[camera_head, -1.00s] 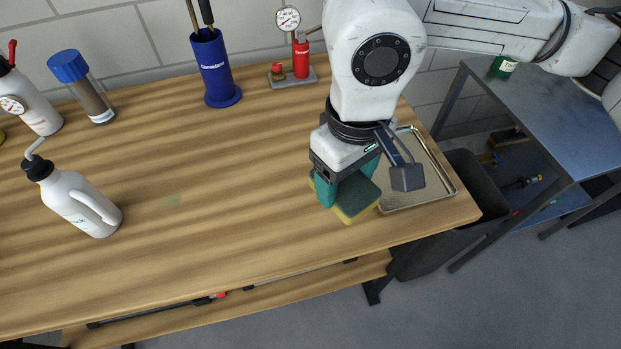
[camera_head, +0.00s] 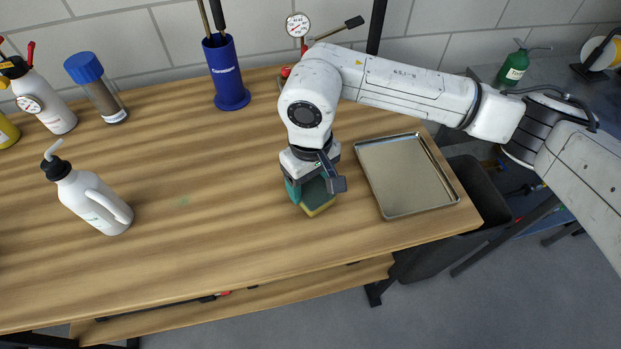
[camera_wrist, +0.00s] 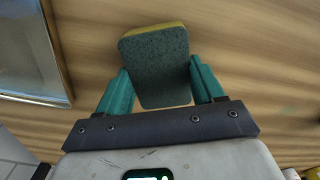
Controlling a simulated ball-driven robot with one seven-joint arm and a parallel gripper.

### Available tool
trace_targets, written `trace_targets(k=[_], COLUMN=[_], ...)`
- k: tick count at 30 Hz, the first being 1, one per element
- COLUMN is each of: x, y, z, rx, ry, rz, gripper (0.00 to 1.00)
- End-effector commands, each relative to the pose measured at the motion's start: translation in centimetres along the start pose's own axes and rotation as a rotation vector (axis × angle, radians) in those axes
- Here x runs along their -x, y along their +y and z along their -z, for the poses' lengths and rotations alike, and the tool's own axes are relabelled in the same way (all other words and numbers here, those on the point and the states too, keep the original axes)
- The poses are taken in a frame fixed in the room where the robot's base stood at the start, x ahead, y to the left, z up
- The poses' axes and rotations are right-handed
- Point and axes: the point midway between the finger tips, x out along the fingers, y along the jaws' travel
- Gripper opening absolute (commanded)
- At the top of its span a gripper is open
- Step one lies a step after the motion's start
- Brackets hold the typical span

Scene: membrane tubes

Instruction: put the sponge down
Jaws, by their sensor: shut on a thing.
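The sponge (camera_head: 318,200) is a yellow block with a dark green scouring face. It is between the teal fingers of my gripper (camera_head: 308,190), over the wooden table (camera_head: 230,235), left of the metal tray. In the wrist view the sponge (camera_wrist: 156,65) shows its green face, with a yellow edge at the far side, and my gripper (camera_wrist: 160,92) has a finger on each side of it. My gripper is shut on the sponge. I cannot tell whether the sponge touches the table.
An empty metal tray (camera_head: 407,210) lies at the table's right end. A white wash bottle (camera_head: 98,205) stands at left, with a blue-capped tube (camera_head: 100,95) behind it. A blue holder (camera_head: 229,80) stands at the back.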

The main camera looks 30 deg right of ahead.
Motion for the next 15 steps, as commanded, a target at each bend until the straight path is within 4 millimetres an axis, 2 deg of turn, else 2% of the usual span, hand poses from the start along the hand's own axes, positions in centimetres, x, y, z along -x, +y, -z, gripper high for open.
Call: trace_targets(k=[14, 15], x=[-0.67, -0.52], y=[0.02, 0.01], z=[0.01, 0.01], rx=[0.0, 0.0], ry=[0.001, 0.001], rz=[-0.001, 0.0], gripper=[0.34, 0.7])
